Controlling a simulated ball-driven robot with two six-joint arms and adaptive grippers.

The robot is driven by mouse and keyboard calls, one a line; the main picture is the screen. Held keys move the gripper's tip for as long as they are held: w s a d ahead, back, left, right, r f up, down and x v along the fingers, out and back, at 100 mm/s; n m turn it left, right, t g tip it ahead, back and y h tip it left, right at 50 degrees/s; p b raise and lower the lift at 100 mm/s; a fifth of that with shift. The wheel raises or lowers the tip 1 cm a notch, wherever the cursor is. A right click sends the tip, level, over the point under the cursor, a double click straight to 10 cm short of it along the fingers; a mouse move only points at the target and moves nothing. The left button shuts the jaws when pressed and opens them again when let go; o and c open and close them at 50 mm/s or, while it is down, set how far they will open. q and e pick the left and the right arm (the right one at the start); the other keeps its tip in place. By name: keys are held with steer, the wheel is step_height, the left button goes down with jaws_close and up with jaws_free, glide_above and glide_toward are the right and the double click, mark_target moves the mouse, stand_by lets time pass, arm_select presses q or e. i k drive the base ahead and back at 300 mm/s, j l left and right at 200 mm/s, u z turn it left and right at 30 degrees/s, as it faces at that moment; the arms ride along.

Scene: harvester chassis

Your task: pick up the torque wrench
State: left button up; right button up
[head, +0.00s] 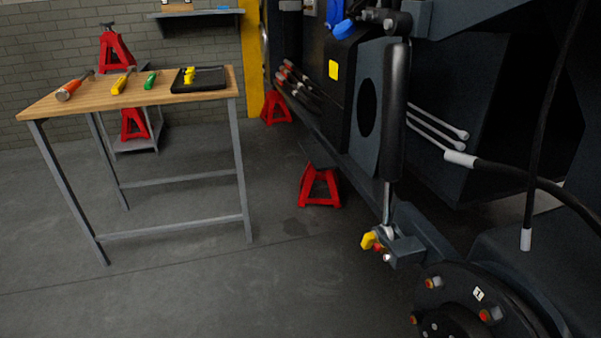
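Several hand tools lie on a wooden-topped workbench (210,82) at the left of the head view. One has a thick red-orange handle (70,89) with a thin shaft, near the bench's left end. Beside it lie a yellow-handled tool (121,82) and a smaller green-handled tool (151,79). They are too small for me to tell which is the torque wrench. A black tray (210,80) with yellow pieces (190,75) in it sits at the bench's right end. Neither of my grippers shows.
The dark harvester chassis (450,150) fills the right side, with a wheel hub (455,310) low down. Red jack stands (319,187) stand near and under it. A grey wall shelf (195,13) hangs behind the bench. The floor (200,290) before the bench is clear.

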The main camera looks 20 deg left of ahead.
mark_target(71, 88)
steer(key=u, duration=1.9)
steer(key=i, duration=0.1)
